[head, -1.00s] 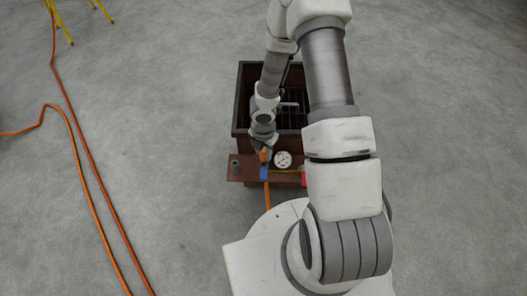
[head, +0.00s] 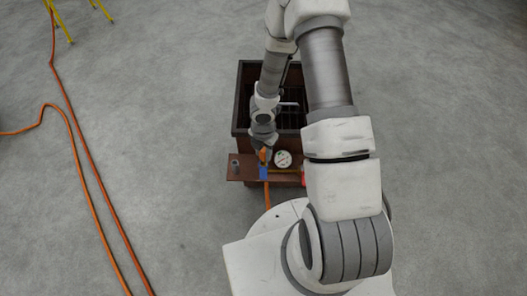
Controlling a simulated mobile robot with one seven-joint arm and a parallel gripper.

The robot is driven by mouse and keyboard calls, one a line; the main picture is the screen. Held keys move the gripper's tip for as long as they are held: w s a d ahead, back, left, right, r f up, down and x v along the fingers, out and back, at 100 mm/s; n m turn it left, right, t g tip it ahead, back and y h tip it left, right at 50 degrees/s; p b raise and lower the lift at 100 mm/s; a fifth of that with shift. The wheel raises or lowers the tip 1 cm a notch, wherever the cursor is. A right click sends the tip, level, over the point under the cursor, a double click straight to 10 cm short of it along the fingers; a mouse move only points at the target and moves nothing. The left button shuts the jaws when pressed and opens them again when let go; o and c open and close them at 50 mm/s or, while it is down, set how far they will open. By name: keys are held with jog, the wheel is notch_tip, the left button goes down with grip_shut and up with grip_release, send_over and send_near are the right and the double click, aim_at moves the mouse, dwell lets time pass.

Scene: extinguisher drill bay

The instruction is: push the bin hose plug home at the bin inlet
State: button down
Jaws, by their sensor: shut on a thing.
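The brown bin (head: 243,100) stands on the floor ahead of me, with a dark grate inside. A brown shelf (head: 245,178) runs along its near side. My gripper (head: 264,153) points down over this shelf and is shut on a small orange piece at the top of a blue part (head: 263,173). I take this to be the bin hose plug, but it is too small to be sure. An orange hose (head: 267,194) hangs below it, in front of the shelf. The bin inlet cannot be made out, and whether the plug is seated in it cannot be told.
A round white gauge (head: 283,159) stands just right of the gripper. A small dark fitting (head: 235,166) is at the shelf's left end. A red part (head: 303,178) shows partly behind my arm. Orange hoses (head: 84,170) lie on the floor at left, and yellow legs (head: 62,25) stand at upper left.

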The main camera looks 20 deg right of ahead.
jog(key=shift+f, duration=0.25)
jog(key=shift+f+b, duration=0.9)
jog(key=shift+b, duration=0.2)
jog(key=shift+f+b, duration=0.85)
jog(key=shift+f, duration=0.05)
dwell(0.5)
jog(key=c, duration=0.5)
grip_release()
jog(key=shift+r, duration=0.1)
notch_tip(320, 180, up, 17)
jog(key=p, duration=1)
jog(key=shift+r+p, duration=0.2)
jog(key=shift+p, duration=0.1)
